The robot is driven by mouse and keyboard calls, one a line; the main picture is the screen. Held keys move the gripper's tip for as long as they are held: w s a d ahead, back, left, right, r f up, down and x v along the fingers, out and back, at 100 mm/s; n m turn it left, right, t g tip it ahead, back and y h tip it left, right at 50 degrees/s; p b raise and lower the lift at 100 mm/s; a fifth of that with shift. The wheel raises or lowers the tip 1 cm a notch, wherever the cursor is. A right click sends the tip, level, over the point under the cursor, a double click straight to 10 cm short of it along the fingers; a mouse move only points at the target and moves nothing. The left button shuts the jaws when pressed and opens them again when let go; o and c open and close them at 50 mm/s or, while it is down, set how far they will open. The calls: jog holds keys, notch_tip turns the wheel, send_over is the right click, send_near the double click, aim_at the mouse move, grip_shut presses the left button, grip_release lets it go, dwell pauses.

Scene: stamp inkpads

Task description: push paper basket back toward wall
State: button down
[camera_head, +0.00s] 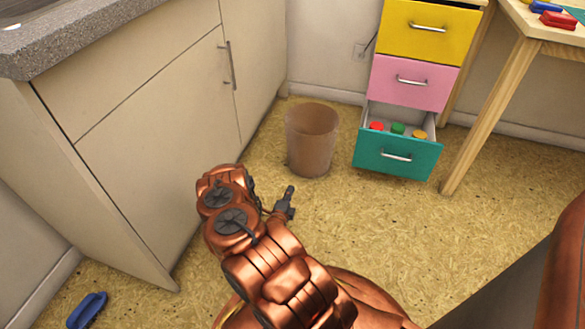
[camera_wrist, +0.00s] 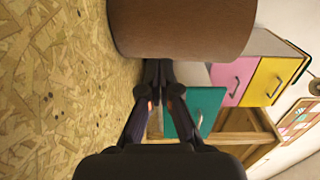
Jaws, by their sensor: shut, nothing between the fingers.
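The brown paper basket (camera_head: 311,145) stands upright on the floor, between the cabinet and the drawer unit, with the wall behind it. A strip of floor shows between it and the wall. In the wrist view the basket (camera_wrist: 185,28) fills the top middle. My gripper (camera_head: 289,192) is in front of the basket, slightly left of its middle in the head view. In the wrist view my gripper (camera_wrist: 158,68) is shut and empty, its fingertips close to the basket's side. I cannot tell whether they touch it.
The open teal drawer (camera_head: 398,155), holding several coloured items, juts out right of the basket. The beige cabinet (camera_head: 150,130) stands on the left. A wooden table leg (camera_head: 490,115) is farther right. A blue object (camera_head: 87,310) lies on the floor at lower left. Floor in front is clear.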

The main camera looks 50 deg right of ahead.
aim_at(303, 162)
jog(key=shift+h, duration=0.3)
jog(key=b+x, duration=0.4)
jog(key=x, duration=1)
jog(key=shift+s+d+f, duration=0.1)
jog(key=shift+d, duration=0.05)
